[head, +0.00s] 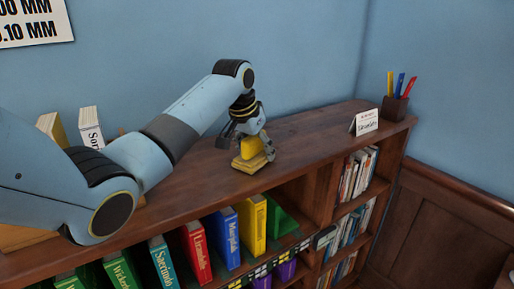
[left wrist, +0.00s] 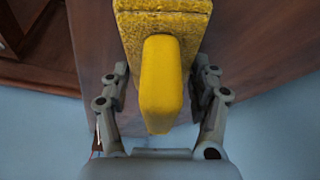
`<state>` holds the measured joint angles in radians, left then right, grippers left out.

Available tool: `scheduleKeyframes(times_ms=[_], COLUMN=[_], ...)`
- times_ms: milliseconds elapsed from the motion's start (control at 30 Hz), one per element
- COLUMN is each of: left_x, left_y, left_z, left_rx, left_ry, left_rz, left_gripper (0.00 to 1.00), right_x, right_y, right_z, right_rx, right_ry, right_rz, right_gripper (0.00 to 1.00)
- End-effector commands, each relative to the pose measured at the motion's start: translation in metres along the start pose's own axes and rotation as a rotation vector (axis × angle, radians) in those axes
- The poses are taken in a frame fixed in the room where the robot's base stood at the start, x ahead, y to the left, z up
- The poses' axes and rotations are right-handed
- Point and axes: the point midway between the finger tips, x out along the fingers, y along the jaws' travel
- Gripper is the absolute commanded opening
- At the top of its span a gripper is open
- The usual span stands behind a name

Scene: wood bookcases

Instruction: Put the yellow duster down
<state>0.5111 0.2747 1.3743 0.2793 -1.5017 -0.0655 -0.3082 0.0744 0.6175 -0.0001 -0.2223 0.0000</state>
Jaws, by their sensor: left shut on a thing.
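The yellow duster (head: 249,162) is at the top of the wooden bookcase (head: 310,127), near its front edge. My left gripper (head: 254,150) is above it with its fingers around the duster's raised handle. In the left wrist view the yellow duster (left wrist: 161,85) fills the middle, its handle between the two grey fingers of my left gripper (left wrist: 162,90). The duster's pad looks level and very close to the top; I cannot tell for sure whether it touches. My right gripper is not in view.
A small white sign (head: 366,122) and a dark cup of pens (head: 394,107) stand at the right end of the top. White-spined books (head: 90,128) stand at the left behind my arm. Colourful books (head: 225,238) fill the shelf below. The top between duster and sign is clear.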

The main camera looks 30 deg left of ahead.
Motion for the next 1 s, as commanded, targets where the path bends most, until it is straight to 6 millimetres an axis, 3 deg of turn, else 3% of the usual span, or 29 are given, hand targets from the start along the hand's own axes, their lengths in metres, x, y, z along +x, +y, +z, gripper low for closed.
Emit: scheduleKeyframes(times_ms=[33, 200, 567, 667, 1000], left_x=[0.001, 0.001, -0.006, -0.02, -0.094], left_y=[0.0, 0.0, 0.0, -0.001, -0.001], left_z=[0.001, 0.001, -0.001, -0.002, -0.001], left_rx=[0.0, 0.0, 0.0, 0.0, 0.002], left_ry=[0.0, -0.001, 0.001, 0.004, 0.002], left_rz=[0.0, 0.0, -0.001, -0.002, -0.002], left_gripper=[0.64, 0.85, 0.85, 0.85, 0.85], right_x=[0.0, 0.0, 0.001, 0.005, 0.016], right_y=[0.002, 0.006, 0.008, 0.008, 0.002], right_z=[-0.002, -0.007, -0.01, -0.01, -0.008], right_rx=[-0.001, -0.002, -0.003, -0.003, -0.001], right_ry=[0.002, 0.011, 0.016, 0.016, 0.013], right_rz=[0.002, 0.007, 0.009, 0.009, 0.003], right_gripper=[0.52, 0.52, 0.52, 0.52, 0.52])
